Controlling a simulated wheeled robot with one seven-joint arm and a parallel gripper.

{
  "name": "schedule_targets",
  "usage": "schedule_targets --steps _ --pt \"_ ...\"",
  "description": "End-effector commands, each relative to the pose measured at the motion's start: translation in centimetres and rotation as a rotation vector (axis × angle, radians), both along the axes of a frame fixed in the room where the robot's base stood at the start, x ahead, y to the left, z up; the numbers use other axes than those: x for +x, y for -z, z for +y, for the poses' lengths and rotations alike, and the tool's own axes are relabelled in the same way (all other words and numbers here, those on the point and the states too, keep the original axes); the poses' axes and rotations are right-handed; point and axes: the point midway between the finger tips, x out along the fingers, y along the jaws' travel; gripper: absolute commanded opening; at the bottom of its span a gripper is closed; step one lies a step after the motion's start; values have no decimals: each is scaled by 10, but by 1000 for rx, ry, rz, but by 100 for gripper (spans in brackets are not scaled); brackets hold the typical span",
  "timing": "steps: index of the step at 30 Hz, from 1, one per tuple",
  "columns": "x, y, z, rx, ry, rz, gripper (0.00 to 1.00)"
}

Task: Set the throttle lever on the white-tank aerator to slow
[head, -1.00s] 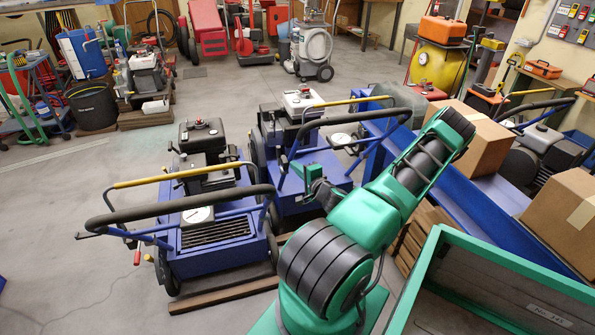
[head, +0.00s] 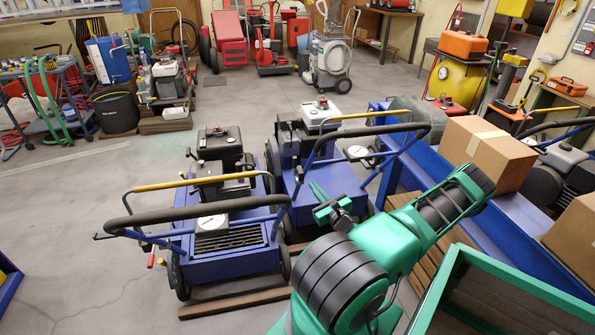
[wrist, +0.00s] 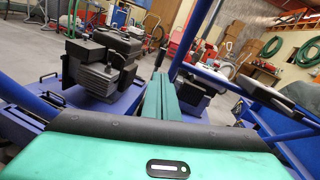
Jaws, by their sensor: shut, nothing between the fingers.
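The white-tank aerator shows its white tank (head: 321,109) and blue body (head: 330,184) in the middle of the head view, right of a black-tank aerator (head: 218,143). A white round dial (head: 357,152) is by its handlebar. I cannot make out its throttle lever or the lever's setting. My gripper (head: 317,190) appears in front of the white-tank aerator's blue body, below its handlebar in the picture. In the wrist view my gripper's green fingers (wrist: 158,92) are together and empty, pointing between the machines.
The black handlebars (head: 195,214) of the black-tank aerator stand left of my arm. A blue rail bench (head: 520,215) with cardboard boxes (head: 487,153) is at the right. A green-framed crate (head: 510,285) is at the front right.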

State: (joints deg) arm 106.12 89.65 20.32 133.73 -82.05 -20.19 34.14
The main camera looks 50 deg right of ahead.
Motion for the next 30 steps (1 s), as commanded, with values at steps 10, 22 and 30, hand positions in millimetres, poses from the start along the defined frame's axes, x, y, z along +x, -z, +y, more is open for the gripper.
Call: schedule_targets --steps 10,22,30 --pt "5 5 -1 183 -1 -118 0" --pt "65 3 -29 178 -3 -116 0" --pt "106 2 -48 179 -2 -116 0"
